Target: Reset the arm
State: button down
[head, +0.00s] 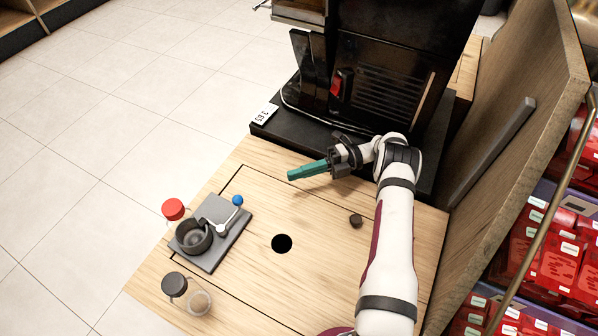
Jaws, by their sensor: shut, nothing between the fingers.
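My arm reaches up the right side of the wooden counter (320,205) in the head view. My gripper (291,176), with teal fingers, points left above the counter's far part, just in front of the black machine (385,75). The fingers are shut together with nothing between them. The gripper appears apart from every object around it.
A grey tray (236,232) with a dark cup (193,236) and a blue-knobbed lever (237,201) sits at left. Red-topped (173,209) and dark-topped (174,284) items stand nearby. The counter has a round hole (282,244) and a dark knob (356,220). A wooden panel (515,110) rises at right.

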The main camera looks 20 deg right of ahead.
jog(key=s+a+r+n+g+h, duration=0.2)
jog(key=s+a+r+n+h, duration=0.35)
jog(key=r+n, duration=0.35)
jog(key=s+a+r+n+g+h, duration=0.2)
jog(key=s+a+r+n+h, duration=0.2)
jog(key=s+r+n, duration=0.4)
jog(key=s+d+n+t+h, duration=0.1)
jog(key=s+n+t+h, duration=0.3)
jog(key=s+n, duration=1)
jog(key=shift+s+f+n+h, duration=0.4)
jog(key=shift+s+h, duration=0.6)
jog(key=shift+h, duration=0.15)
